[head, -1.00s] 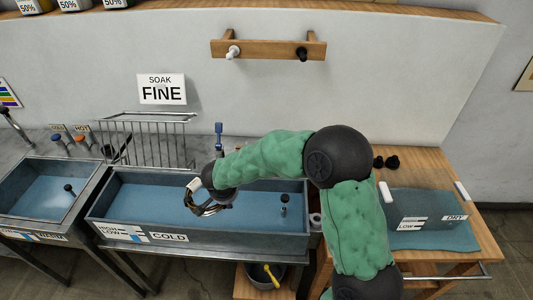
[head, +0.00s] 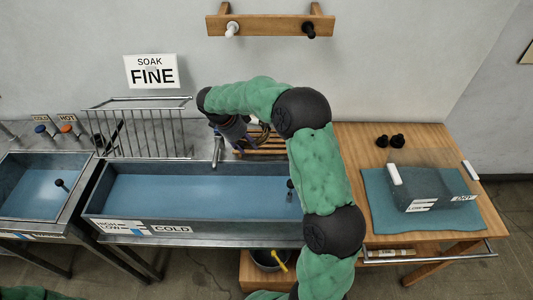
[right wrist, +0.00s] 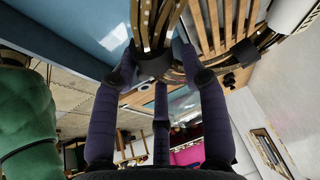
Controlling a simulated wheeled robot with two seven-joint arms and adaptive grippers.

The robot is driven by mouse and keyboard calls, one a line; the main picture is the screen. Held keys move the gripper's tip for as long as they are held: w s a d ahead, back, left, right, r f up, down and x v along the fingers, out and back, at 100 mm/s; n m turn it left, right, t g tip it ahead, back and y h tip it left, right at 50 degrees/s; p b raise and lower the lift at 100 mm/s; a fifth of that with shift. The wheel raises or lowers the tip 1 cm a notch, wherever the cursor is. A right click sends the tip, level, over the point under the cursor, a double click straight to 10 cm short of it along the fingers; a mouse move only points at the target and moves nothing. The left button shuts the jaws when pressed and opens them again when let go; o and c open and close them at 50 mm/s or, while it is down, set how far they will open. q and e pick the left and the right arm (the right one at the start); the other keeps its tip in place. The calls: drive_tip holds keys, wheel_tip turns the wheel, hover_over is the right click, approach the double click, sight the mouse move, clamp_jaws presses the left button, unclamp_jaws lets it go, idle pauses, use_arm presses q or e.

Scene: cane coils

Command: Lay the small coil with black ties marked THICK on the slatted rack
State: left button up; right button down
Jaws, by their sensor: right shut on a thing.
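The small cane coil (right wrist: 162,20) is brown and banded, with black ties; one tie (right wrist: 154,64) sits between my fingers in the right wrist view. No THICK marking can be read. My right gripper (head: 246,138) is shut on the coil (head: 262,136), which the arm partly hides in the head view. The slatted wooden rack (head: 270,150) lies behind the right end of the cold trough. Its slats (right wrist: 212,28) show close by the coil in the right wrist view. I cannot tell whether the coil touches them. My left gripper is out of view.
The COLD trough (head: 130,217) holds blue water, with a tap (head: 217,150) at its back edge. A wire rack (head: 140,128) stands left of the tap. A wooden table (head: 350,150) on the right bears a blue cloth (head: 440,230) and a clear box (head: 428,190).

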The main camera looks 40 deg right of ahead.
drive_tip(key=d+r+b+x, duration=0.1)
drive_tip(key=d+x, duration=0.1)
drive_tip(key=x, duration=1)
drive_tip(key=shift+d+b, duration=0.35)
drive_tip(key=shift+f, duration=0.15)
drive_tip(key=c, duration=0.9)
unclamp_jaws()
drive_tip(key=shift+o, duration=1.2)
drive_tip(key=p+v, duration=0.1)
drive_tip(key=v, duration=1.1)
drive_tip(key=shift+p, duration=0.4)
